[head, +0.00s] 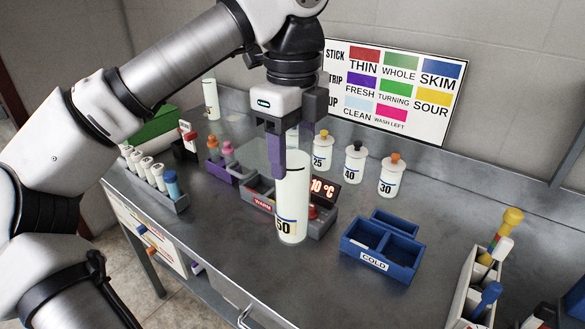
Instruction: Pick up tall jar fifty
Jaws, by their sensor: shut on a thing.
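The tall jar fifty (292,198) is a white translucent cylinder with "50" on a yellow and blue band near its base. It is upright in the middle of the head view. My gripper (280,160) has purple fingers shut on the jar's upper part. I cannot tell whether the jar's base touches the steel bench or hangs just above it. The gripper body hides part of what lies behind the jar's top.
Jars marked 25 (322,152), 40 (354,163) and 30 (392,176) stand behind to the right. A blue COLD tray (382,250) is at right front. A grey warmer with a red display (323,190) is close behind the jar. Bare bench lies around the COLD tray.

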